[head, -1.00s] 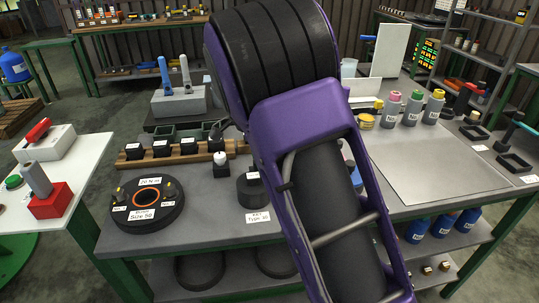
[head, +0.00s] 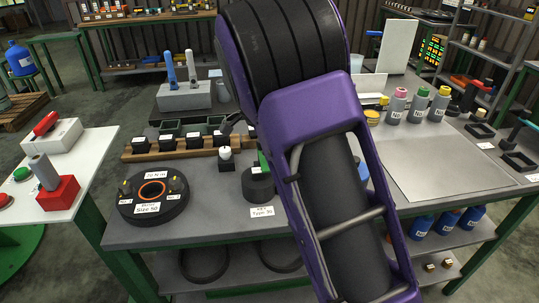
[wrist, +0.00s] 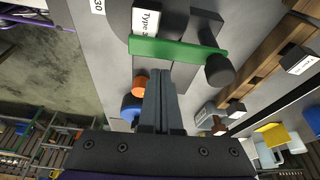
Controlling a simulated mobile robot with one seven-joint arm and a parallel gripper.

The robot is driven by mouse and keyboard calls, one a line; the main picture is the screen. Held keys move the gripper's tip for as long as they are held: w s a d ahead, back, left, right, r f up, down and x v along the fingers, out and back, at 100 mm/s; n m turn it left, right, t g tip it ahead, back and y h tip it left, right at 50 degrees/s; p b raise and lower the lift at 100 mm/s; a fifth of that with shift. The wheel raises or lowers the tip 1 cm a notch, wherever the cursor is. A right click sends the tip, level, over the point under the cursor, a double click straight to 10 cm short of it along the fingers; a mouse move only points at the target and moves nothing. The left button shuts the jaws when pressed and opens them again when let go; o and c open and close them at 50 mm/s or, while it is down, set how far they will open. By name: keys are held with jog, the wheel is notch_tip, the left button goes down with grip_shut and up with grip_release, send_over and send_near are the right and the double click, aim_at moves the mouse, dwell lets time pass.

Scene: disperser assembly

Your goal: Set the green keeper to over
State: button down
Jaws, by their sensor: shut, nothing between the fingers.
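The green keeper (wrist: 178,49) is a flat green bar in the wrist view, lying across a grey part beside a white label. A dark round knob (wrist: 219,70) is at its right end. My gripper (wrist: 161,72) is shut and empty, its fingertips close to the middle of the bar's near edge. I cannot tell whether they touch it. In the head view a small green piece (head: 263,160), probably the keeper, shows behind a dark cylinder (head: 258,184); my arm hides the rest and my gripper.
A black disc with an orange ring (head: 153,199) lies on the bench left of the cylinder. A wooden rail (head: 140,155) with several black blocks runs behind. Several capped bottles (head: 417,110) stand at the right. A grey plate (head: 440,170) in front of them is clear.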

jog(key=shift+w+d, duration=0.1)
jog(key=shift+d, duration=1)
jog(key=shift+r, duration=0.75)
jog(key=p+v, duration=0.1)
jog(key=v, duration=0.7)
jog(key=shift+r, duration=0.2)
jog(key=shift+a, duration=0.15)
